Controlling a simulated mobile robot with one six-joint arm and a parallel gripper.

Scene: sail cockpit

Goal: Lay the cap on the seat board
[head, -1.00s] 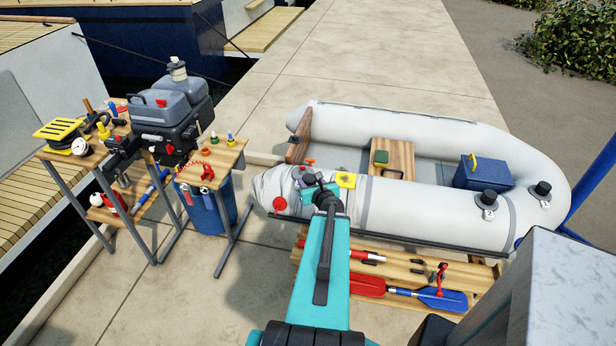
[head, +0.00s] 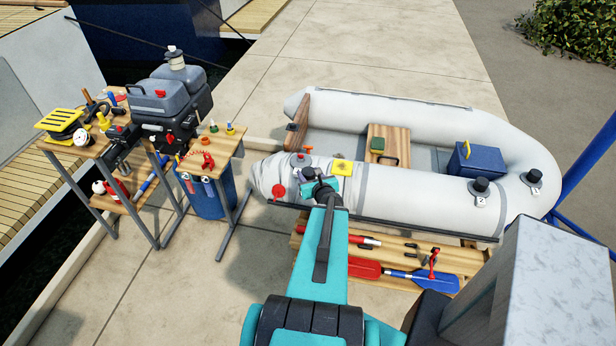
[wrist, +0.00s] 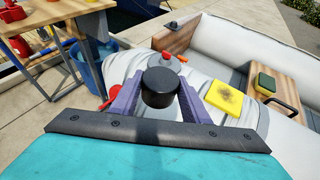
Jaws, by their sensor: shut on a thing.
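My gripper (wrist: 159,92) is shut on a black round cap (wrist: 160,86), held between its two purple fingers in the wrist view. In the head view my gripper (head: 318,181) is over the near tube of the grey dinghy, and the cap is hidden or too small to make out. The wooden seat board (head: 396,133) lies across the inside of the dinghy, to the right of and beyond my gripper. It also shows at the right of the wrist view (wrist: 288,88). A green box-like thing (head: 377,143) and a dark handle sit on the board, leaving its far part bare.
A yellow pad (head: 342,167) and a grey fitting with a red knob (wrist: 167,58) are on the near tube (head: 415,189) by my gripper. A blue box (head: 478,163) stands inside the dinghy. Tool stands are at left; paddles (head: 420,282) lie on a low wooden rack.

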